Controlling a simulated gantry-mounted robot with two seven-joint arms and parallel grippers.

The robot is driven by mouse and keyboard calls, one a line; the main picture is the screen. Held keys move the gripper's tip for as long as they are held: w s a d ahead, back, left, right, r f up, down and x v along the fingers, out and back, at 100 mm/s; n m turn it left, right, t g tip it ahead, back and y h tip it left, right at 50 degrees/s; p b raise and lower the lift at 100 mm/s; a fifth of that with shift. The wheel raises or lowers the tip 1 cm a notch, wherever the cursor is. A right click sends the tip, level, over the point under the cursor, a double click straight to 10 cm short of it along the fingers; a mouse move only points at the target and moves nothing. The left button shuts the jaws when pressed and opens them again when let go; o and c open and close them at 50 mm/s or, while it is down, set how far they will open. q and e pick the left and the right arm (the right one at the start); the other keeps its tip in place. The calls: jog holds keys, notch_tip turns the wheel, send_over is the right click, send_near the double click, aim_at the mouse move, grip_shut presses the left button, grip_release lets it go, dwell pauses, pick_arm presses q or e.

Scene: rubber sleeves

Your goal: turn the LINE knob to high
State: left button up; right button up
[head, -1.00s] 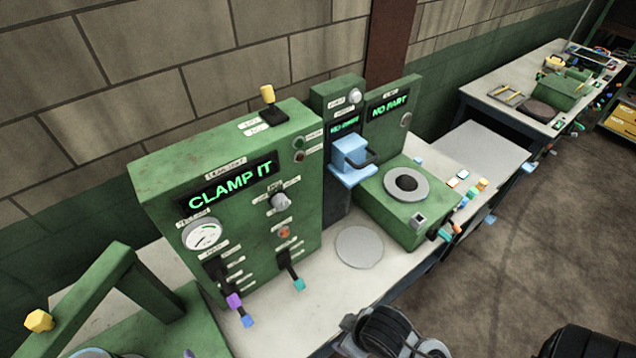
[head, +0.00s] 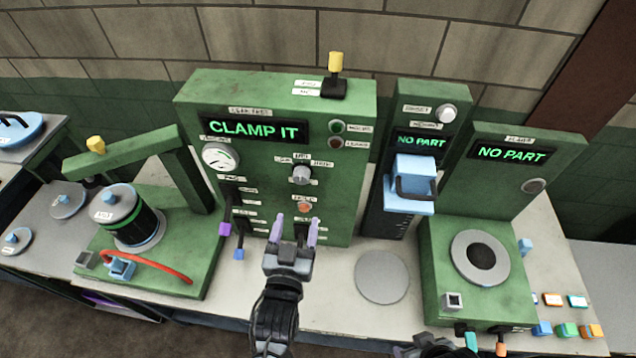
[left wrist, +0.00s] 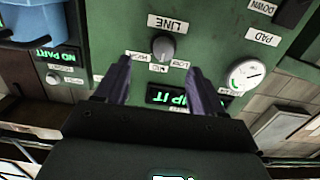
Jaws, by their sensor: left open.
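The LINE knob (head: 301,174) is a small grey knob on the green panel under the "CLAMP IT" display (head: 254,130), with low, mid and high labels around its top. It also shows upside down in the left wrist view (left wrist: 163,48), just beyond the fingertips. Its exact pointer setting is too small to tell. My left gripper (head: 295,232) is open and empty, below the knob in the head view, with its fingers pointing at the panel. In the left wrist view the two fingers (left wrist: 160,70) stand apart, with the knob between their lines. A dark piece of my right arm shows at the bottom edge.
Levers with a purple grip (head: 225,229) and a blue grip (head: 239,254) stick out low left on the panel. A yellow-topped switch (head: 336,62) stands on top.

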aim_at(300, 180)
pick_arm(q)
jog(key=x, duration=0.3)
jog(key=r+p+x, duration=0.1)
jog(key=x, duration=0.3)
jog(key=a+r+p+x, duration=0.1)
jog(key=x, duration=0.2)
jog(key=shift+w+d+r, duration=0.1)
jog(key=shift+w+r, duration=0.05)
jog(key=shift+w, duration=0.2)
jog(key=shift+w+d, duration=0.15)
jog(key=shift+w, duration=0.45)
pick_arm(e)
jog(key=shift+w+a+r, duration=0.1)
jog(key=shift+a+r, duration=0.1)
jog(key=shift+r, duration=0.35)
jog(key=shift+a+r, duration=0.15)
jog(key=shift+r, duration=0.35)
pick_arm(q)
jog(key=c, duration=1)
pick_arm(e)
jog(key=shift+a, duration=0.1)
